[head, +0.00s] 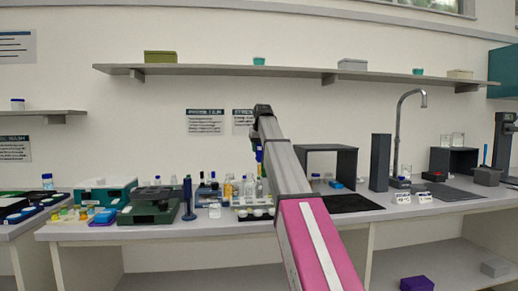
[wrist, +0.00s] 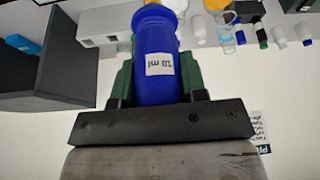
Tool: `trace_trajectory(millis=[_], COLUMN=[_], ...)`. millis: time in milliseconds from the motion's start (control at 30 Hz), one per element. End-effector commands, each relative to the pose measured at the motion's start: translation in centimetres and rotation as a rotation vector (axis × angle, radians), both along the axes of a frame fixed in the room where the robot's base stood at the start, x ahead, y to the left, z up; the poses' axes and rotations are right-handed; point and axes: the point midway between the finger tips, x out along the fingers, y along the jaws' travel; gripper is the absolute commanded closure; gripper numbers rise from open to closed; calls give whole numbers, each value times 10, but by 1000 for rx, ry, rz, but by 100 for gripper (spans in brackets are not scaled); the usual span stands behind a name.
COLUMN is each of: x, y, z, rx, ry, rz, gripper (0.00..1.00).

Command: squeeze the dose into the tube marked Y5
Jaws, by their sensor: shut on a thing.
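Several tubes and bottles (head: 238,188) stand on the bench below. No Y5 mark is readable, so I cannot tell which tube bears it.
Left of the tubes stand a dark green device (head: 150,205) and a teal-and-white box (head: 105,192). Right of my arm are a dark open-fronted stand (head: 345,152), a black mat (head: 352,203) and a tall dark block (head: 380,162). A shelf (head: 220,69) runs above.

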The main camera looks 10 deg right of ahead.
Motion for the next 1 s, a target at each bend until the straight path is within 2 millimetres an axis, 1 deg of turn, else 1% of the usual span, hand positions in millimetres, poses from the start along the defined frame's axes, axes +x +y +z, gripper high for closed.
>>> trace_trajectory(millis=[167, 367, 1000], x=[0, 0, -1], y=[0, 0, 0], z=[-4, -15, -64], rx=[0, 0, 0], ry=[0, 0, 0], rz=[0, 0, 0], gripper=[89, 89, 89])
